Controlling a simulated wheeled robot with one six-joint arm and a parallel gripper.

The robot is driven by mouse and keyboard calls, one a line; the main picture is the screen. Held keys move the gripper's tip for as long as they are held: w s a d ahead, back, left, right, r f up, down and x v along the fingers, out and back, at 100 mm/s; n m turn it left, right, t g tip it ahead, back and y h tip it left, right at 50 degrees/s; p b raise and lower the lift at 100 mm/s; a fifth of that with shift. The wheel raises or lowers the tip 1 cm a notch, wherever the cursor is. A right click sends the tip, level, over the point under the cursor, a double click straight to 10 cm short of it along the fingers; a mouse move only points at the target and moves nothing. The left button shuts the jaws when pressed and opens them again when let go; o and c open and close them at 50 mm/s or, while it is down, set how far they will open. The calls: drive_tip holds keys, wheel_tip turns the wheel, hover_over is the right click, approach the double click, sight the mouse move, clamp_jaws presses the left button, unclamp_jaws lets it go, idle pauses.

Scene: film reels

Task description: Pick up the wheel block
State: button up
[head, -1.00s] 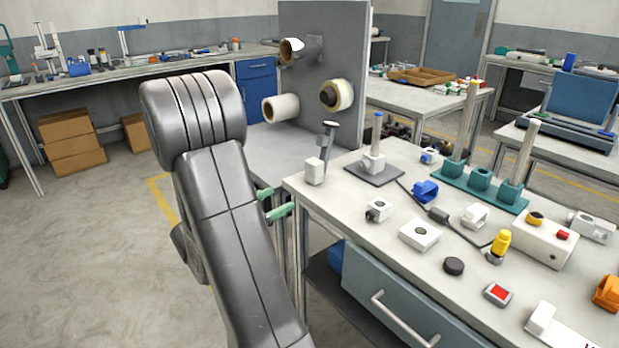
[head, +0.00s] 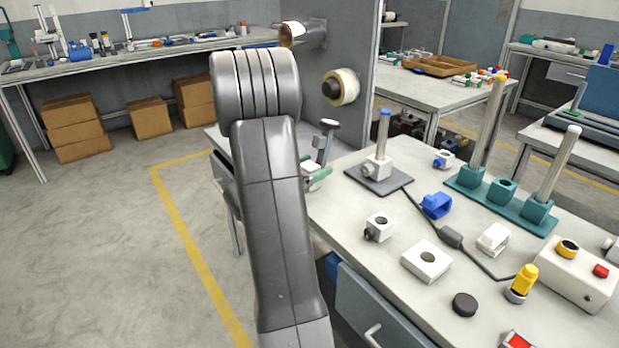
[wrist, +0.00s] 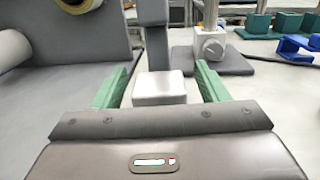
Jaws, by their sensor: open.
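My gripper (wrist: 158,88) is open in the wrist view, its green fingers on either side of a plain white block (wrist: 159,84). A dark grey post stands at that block; whether they are joined I cannot tell. In the head view this block (head: 310,168) is partly hidden by my green fingers at the bench's left end. No wheel shows on it. A white block with a dark round knob (head: 379,227) sits on the bench, to the right of my gripper. Another white block with a grey round part (head: 376,168) stands on a grey plate, also in the wrist view (wrist: 209,46).
The bench (head: 387,263) also carries a blue clip (head: 436,205), a square white block with a hole (head: 427,261), a black puck (head: 464,304) and a teal stand with posts (head: 502,202). A grey upright panel with reels (head: 341,87) stands behind my gripper.

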drive_tip(key=shift+w+d, duration=0.3)
drive_tip(key=shift+d, duration=0.05)
drive_tip(key=shift+r, duration=0.1)
drive_tip(key=c, duration=1.2)
